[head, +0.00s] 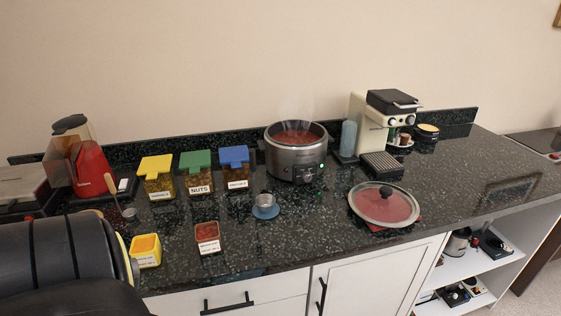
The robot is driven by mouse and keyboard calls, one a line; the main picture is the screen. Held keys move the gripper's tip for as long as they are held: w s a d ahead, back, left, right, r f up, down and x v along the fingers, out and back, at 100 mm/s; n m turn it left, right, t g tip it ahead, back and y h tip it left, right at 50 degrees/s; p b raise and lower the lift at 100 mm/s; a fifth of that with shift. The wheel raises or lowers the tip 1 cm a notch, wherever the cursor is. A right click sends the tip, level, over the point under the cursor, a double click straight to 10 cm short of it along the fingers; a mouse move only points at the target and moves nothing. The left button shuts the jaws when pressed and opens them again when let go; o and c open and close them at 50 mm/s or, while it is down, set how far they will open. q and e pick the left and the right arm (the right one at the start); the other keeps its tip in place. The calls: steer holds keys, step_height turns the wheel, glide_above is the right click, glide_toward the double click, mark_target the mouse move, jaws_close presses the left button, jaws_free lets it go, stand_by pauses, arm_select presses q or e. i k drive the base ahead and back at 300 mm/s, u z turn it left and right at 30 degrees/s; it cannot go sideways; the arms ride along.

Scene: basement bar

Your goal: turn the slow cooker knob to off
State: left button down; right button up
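The slow cooker (290,161) stands on the dark speckled counter near the back wall. The knob's pointer is too small to read. The glass lid with a black handle (385,193) lies on the counter to the right, on a red cloth. Neither gripper shows; a large black part of mine fills the lower left.
Lidded jars, yellow (156,176), green (197,173) and blue (235,169), stand left of the cooker. A metal cup on a blue base (265,206) and a labelled tub (208,238) sit in front. A coffee machine (385,118) stands right. Counter before the knob is clear.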

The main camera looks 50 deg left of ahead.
mark_target(307, 176)
steer(key=u, duration=1.1)
steer(key=i, duration=0.9)
steer(key=u, duration=0.9)
